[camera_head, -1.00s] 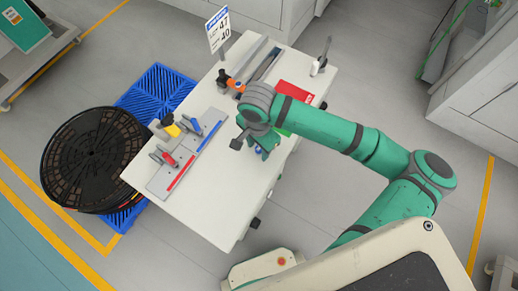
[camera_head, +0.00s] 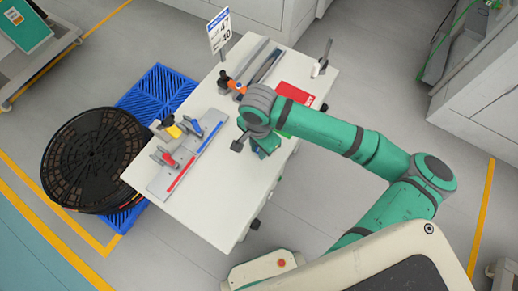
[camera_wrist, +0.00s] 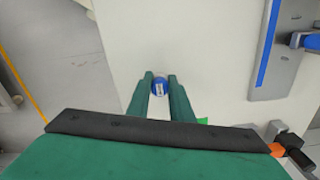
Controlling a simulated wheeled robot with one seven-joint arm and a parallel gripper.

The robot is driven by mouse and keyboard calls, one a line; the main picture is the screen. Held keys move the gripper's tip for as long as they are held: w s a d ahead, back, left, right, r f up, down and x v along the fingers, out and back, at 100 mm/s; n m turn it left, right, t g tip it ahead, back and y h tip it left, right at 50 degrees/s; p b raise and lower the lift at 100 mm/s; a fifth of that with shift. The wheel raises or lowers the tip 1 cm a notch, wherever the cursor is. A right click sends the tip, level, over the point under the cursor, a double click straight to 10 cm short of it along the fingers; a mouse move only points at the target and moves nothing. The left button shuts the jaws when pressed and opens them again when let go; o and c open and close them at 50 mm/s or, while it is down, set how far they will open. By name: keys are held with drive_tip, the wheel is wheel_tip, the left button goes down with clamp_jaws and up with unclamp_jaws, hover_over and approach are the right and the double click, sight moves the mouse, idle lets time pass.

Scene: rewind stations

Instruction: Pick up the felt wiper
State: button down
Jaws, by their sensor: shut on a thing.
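The felt wiper (camera_wrist: 160,89) appears as a small round blue thing with a pale middle, between my fingertips in the wrist view. My gripper (camera_wrist: 160,84) is shut on it, one green finger on each side, over the white table top. Most of the wiper's shape is hidden by the fingers. In the head view my gripper (camera_head: 264,150) is low over the right part of the white table (camera_head: 220,205), near its right edge. The wiper cannot be made out there. I cannot tell whether it touches the table.
A metal plate (camera_head: 160,182) with red, blue and yellow-handled clamps lies at the table's left. A red thing (camera_head: 295,93), a metal rail (camera_head: 262,65) and a sign (camera_head: 219,32) are at the back. Black reels (camera_head: 92,158) stand beside the table. The front table top is clear.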

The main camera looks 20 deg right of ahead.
wheel_tip(320, 180, up, 2)
drive_tip(key=shift+w+r, duration=0.1)
drive_tip(key=shift+r, duration=0.1)
drive_tip(key=s+d+r, duration=0.8)
drive_tip(key=s+r, duration=0.2)
drive_tip(key=s, duration=0.1)
drive_tip(key=shift+d, duration=0.35)
drive_tip(key=shift+s, duration=0.1)
drive_tip(key=c, duration=2.1)
unclamp_jaws()
drive_tip(key=c, duration=0.4)
